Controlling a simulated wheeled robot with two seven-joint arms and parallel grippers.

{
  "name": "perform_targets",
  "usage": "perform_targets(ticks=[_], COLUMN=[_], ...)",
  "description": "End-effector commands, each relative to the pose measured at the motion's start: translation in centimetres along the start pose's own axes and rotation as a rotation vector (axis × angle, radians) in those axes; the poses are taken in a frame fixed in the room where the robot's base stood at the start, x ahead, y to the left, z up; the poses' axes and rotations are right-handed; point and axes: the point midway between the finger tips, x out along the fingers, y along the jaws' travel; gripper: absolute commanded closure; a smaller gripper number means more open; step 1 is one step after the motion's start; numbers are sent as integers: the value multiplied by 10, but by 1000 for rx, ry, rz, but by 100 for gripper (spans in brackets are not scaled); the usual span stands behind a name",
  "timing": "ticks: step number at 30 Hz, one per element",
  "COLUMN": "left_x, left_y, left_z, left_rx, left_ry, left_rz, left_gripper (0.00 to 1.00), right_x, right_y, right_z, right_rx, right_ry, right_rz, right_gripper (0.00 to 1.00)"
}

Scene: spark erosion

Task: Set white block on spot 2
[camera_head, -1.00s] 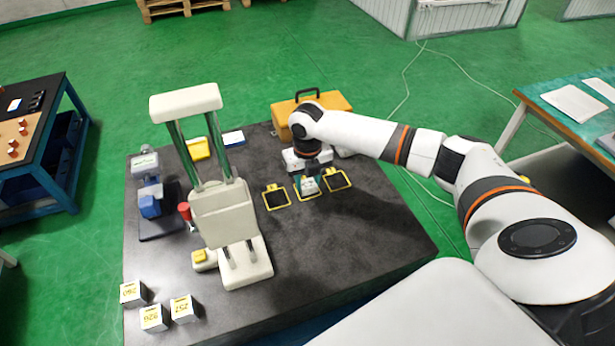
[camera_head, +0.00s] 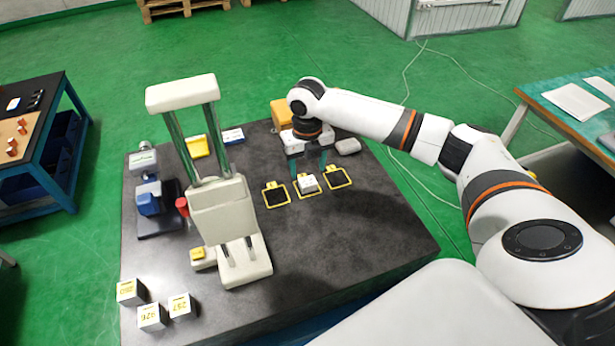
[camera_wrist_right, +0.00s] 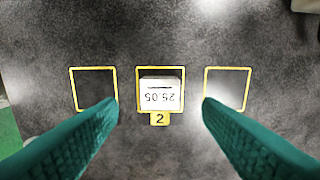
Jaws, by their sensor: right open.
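The white block (camera_head: 309,185) sits on the middle yellow-framed spot, spot 2 (camera_head: 304,195), on the dark table. In the right wrist view the block (camera_wrist_right: 161,96) lies inside the yellow frame with the tag "2" (camera_wrist_right: 160,119); its label "25.05" reads upside down. My right gripper (camera_head: 308,172) is open above and behind the block. Its two teal fingers (camera_wrist_right: 160,112) stand wide apart on either side of it in the wrist view, not touching it. My left gripper is not in view.
Empty framed spots lie left (camera_head: 275,195) and right (camera_head: 338,178) of spot 2. A cream press-like machine (camera_head: 222,210) stands to the left. Several marked cubes (camera_head: 152,316) lie at the front left. A yellow toolbox (camera_head: 283,112) is behind. The table's front right is clear.

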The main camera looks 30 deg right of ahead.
Motion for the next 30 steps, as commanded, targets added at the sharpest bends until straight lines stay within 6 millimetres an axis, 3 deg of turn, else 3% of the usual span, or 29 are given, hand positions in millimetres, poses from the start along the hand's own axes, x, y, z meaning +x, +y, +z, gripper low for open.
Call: perform_targets(ticks=[6, 12, 30], left_x=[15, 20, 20], left_y=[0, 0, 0], left_z=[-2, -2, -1], left_rx=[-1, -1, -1], left_ry=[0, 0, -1], left_rz=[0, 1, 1], left_gripper=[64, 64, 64], right_x=[-45, -70, -76], right_y=[0, 0, 0], right_z=[-1, 0, 0], right_rx=[0, 0, 0], right_ry=[4, 1, -1], right_rz=[-1, -1, 0], right_gripper=[40, 40, 40])
